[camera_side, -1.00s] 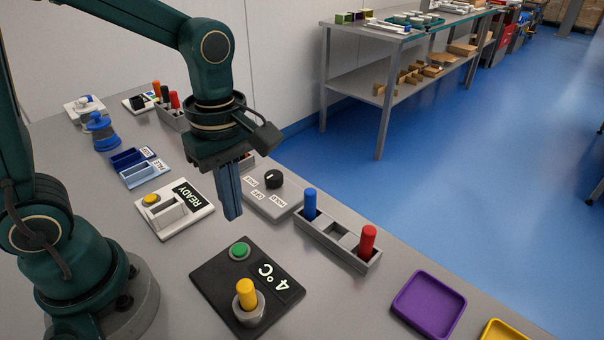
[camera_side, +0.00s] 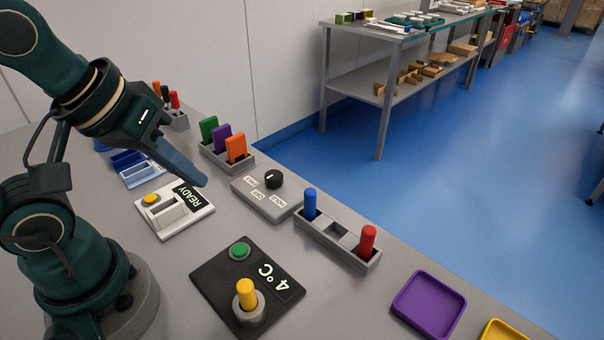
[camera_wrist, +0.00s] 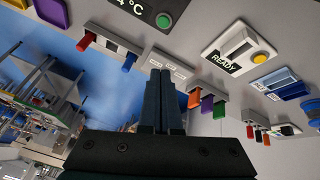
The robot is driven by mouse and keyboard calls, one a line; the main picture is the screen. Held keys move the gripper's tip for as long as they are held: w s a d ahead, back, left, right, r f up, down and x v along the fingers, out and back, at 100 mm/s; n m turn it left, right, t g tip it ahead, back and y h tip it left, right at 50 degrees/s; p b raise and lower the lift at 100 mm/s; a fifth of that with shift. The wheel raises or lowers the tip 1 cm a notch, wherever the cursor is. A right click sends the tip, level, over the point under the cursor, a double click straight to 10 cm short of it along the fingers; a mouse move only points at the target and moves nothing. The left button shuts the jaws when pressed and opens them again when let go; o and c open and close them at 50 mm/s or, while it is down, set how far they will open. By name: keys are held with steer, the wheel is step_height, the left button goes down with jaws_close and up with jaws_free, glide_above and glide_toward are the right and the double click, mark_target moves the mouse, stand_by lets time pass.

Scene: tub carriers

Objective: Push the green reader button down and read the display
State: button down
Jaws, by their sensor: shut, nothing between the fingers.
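The green reader button (camera_side: 239,251) sits on a black reader (camera_side: 213,286) at the front of the table. Its display (camera_side: 275,279) reads 4°C. A yellow peg (camera_side: 246,293) stands in a grey round socket on the same reader. My gripper (camera_side: 203,181) is shut and empty, tilted, above the table near the white READY device, behind and left of the green button. In the wrist view my fingers (camera_wrist: 166,80) are closed together, and the green button (camera_wrist: 164,20) shows at the top edge, away from them.
A white device (camera_side: 172,213) reading READY has a yellow button. A grey dial box (camera_side: 268,196), a rack with blue and red pegs (camera_side: 338,237), a rack of coloured blocks (camera_side: 226,156) and a purple tray (camera_side: 429,304) also stand on the table.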

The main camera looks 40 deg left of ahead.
steer(key=m, duration=0.4)
steer(key=shift+s+f+m, duration=0.2)
steer(key=shift+f+m, duration=0.1)
steer(key=shift+m, duration=0.1)
